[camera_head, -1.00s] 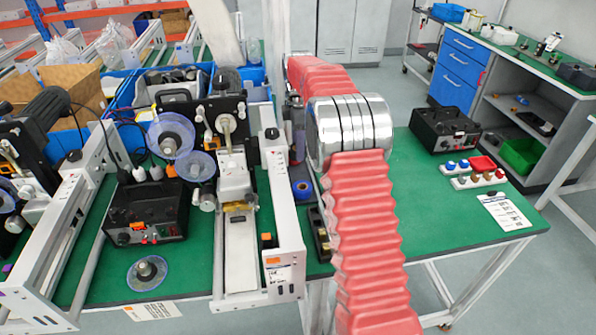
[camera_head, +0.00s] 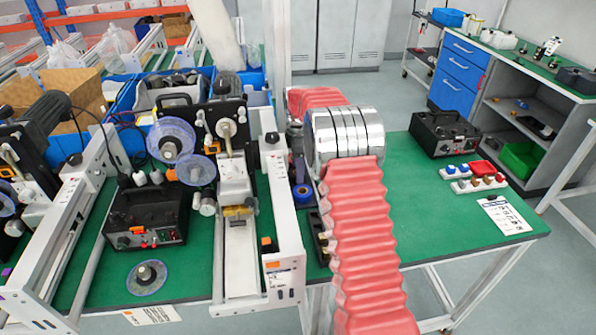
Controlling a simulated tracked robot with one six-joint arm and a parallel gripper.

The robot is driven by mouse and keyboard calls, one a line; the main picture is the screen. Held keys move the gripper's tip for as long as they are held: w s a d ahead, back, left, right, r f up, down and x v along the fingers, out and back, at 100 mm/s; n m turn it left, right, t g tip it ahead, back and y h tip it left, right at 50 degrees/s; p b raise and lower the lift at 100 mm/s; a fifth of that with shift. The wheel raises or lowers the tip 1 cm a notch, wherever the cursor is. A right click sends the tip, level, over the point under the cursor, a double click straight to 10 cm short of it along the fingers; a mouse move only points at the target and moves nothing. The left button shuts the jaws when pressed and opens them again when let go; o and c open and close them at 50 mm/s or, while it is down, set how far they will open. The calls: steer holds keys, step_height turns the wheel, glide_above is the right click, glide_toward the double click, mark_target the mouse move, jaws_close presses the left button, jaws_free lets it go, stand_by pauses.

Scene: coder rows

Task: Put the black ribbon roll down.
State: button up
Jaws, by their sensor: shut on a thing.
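My arm, in a red ribbed sleeve with a bright metal joint, reaches over the green workbench (camera_head: 440,215). My gripper is not in view; the arm's far end is hidden behind its own joint and sleeve. I cannot make out a black ribbon roll in a grip. A dark round roll (camera_head: 228,86) shows behind the machine in the middle, but I cannot tell if it is ribbon. A clear disc with a dark hub (camera_head: 146,276) lies flat on the front left of the bench.
A white-framed machine with clear reels (camera_head: 171,140) stands left of my arm. A black box (camera_head: 146,217) is on its left, another black box (camera_head: 444,132) at the back right. Small coloured knobs (camera_head: 474,178) and a paper label (camera_head: 505,214) lie right. Green surface between is free.

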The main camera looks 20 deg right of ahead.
steer(key=shift+f, duration=0.25)
steer(key=o, duration=1.1)
step_height(320, 180, up, 12)
steer(key=shift+r, duration=0.1)
steer(key=shift+s, duration=0.15)
stand_by(0.5)
